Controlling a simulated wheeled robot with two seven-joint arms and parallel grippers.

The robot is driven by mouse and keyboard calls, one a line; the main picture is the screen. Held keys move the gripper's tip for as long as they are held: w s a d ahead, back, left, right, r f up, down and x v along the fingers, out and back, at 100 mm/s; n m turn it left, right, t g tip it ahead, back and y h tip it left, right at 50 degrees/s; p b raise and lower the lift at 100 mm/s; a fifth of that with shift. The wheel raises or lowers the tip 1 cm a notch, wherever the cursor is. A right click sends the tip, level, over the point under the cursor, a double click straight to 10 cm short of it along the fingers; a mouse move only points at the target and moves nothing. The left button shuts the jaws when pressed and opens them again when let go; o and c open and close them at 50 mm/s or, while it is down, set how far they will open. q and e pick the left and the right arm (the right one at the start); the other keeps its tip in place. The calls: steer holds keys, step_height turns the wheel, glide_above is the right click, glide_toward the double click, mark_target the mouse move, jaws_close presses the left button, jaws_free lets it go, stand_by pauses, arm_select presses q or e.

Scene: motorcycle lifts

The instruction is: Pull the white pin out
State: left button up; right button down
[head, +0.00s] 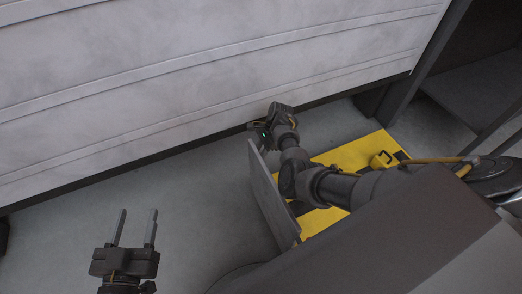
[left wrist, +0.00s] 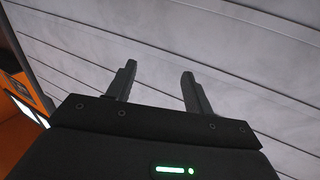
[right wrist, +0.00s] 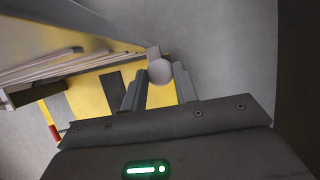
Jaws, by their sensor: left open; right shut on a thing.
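The white pin (right wrist: 159,72) shows in the right wrist view as a pale round knob between the fingertips of my right gripper (right wrist: 161,82). That gripper is shut on it, beside the edge of a grey plate on the yellow-and-black lift (right wrist: 98,92). The pin's shaft is hidden from this angle. In the head view the right gripper is near the outer end of the lift's upright grey plate (head: 272,195), and the pin cannot be made out. My left gripper (head: 136,214) is open and empty at the lower left; it also shows in the left wrist view (left wrist: 158,85).
A large pale ribbed wall or shutter (head: 200,75) runs across the back. The yellow lift base (head: 345,157), with a yellow bracket (head: 381,160), lies under my right arm. Grey floor (head: 190,195) is clear between my left gripper and the plate.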

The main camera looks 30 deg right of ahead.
step_height(320, 180, up, 2)
steer(key=shift+p, duration=0.85)
steer(key=shift+r+p, duration=0.65)
steer(key=shift+p, duration=0.2)
arm_select(q)
steer(key=s+a+f+n+g+y, duration=0.2)
steer(key=s+a+f+g+y, duration=0.3)
steer(key=a+f+g, duration=0.3)
step_height(320, 180, down, 3)
steer(key=shift+s+f+y, duration=0.1)
steer(key=shift+s+y, duration=0.05)
steer(key=shift+y, duration=0.25)
steer(key=shift+a, duration=0.1)
arm_select(e)
steer(key=c, duration=1.1)
jaws_free()
steer(key=shift+r, duration=0.15)
steer(key=shift+o, duration=0.2)
